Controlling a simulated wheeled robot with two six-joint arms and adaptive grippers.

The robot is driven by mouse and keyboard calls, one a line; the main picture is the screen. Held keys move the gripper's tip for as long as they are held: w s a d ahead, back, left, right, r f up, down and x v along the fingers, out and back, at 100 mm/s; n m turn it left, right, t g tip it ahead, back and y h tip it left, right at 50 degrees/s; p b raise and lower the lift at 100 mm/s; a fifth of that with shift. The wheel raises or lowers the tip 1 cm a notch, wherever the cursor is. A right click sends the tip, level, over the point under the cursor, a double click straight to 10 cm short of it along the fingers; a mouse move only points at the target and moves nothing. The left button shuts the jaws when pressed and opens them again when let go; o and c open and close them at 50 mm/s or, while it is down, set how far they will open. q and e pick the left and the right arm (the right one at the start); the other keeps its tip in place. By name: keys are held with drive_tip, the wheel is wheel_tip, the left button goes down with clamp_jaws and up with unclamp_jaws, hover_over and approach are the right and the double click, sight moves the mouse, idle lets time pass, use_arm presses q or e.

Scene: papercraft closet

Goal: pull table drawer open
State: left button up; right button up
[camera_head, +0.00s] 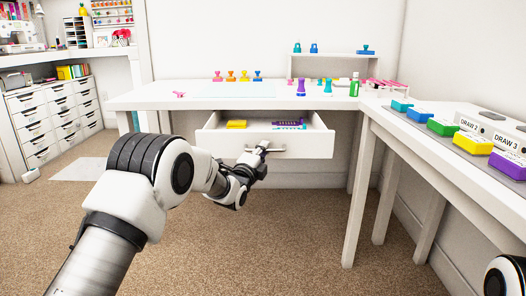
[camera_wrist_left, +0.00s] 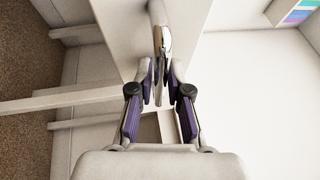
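The white table drawer (camera_head: 312,146) is pulled out from under the white table (camera_head: 150,98); its inside shows. A metal bar handle (camera_head: 250,149) is on its front. My left gripper (camera_head: 262,147) is at the handle. Part of the handle is hidden by the gripper. My right gripper is out of view; only a piece of my right arm shows at the bottom right corner.
In the drawer lie a yellow item (camera_head: 236,124) and a purple item (camera_head: 288,123). A side table (camera_head: 400,128) with colored stamp-like blocks stands to the right, its legs near the drawer's right. Carpet (camera_head: 270,230) in front of the drawer is clear.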

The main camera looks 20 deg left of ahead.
use_arm(q)
drive_tip(key=shift+o, duration=0.5)
drive_tip(key=shift+s+f, duration=0.1)
drive_tip(key=shift+s, duration=0.15)
drive_tip(key=v, duration=1.1)
drive_tip(key=shift+s, duration=0.25)
drive_tip(key=shift+a, duration=0.1)
